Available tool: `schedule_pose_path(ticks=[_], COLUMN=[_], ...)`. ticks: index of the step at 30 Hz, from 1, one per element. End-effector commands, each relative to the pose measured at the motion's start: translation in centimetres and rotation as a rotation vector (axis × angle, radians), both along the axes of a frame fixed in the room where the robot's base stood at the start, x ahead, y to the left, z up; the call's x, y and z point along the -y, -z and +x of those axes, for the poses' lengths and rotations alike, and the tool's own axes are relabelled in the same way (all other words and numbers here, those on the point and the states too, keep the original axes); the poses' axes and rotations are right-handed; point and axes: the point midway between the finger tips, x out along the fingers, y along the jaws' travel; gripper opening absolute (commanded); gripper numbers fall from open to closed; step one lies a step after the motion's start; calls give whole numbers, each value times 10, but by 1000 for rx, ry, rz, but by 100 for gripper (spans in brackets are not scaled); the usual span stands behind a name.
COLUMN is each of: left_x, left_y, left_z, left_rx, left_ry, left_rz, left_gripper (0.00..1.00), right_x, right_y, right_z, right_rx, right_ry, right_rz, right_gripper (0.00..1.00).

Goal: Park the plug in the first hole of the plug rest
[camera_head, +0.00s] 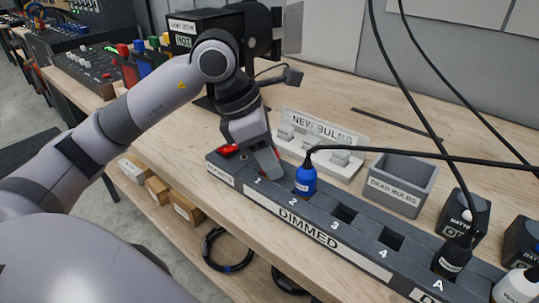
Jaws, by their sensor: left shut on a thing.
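My left gripper (266,164) is low at the left end of a dark strip (278,203) marked DIMMED, by the number 1. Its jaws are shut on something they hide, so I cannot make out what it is. A blue plug (305,180) with a black cable stands upright in the strip by number 2, just right of the gripper and apart from it. The holes at 3 (345,214) and 4 (391,239) are empty. A black plug (452,258) stands at A. No part is labelled as a plug rest. My right gripper is not in view.
A NEW BULBS rack (323,128) and an open DEAD BULBS bin (399,183) stand behind the strip. A red switch (229,150) is at its left end. Black cables hang across the right side. A white plug (515,286) is at lower right.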

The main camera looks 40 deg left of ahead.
Motion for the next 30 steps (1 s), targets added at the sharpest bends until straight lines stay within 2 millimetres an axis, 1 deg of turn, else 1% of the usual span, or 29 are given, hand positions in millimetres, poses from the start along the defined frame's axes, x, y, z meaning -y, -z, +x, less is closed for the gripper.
schedule_pose_path(ticks=[8,30], left_x=[0,0], left_y=[-6,-50], left_z=[0,0], left_rx=[1,0], left_ry=[0,0], left_rz=[0,0], left_gripper=[0,0], right_x=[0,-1], right_y=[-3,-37], right_z=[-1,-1], right_rx=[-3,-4], right_ry=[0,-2], right_rz=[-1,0], right_gripper=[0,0])
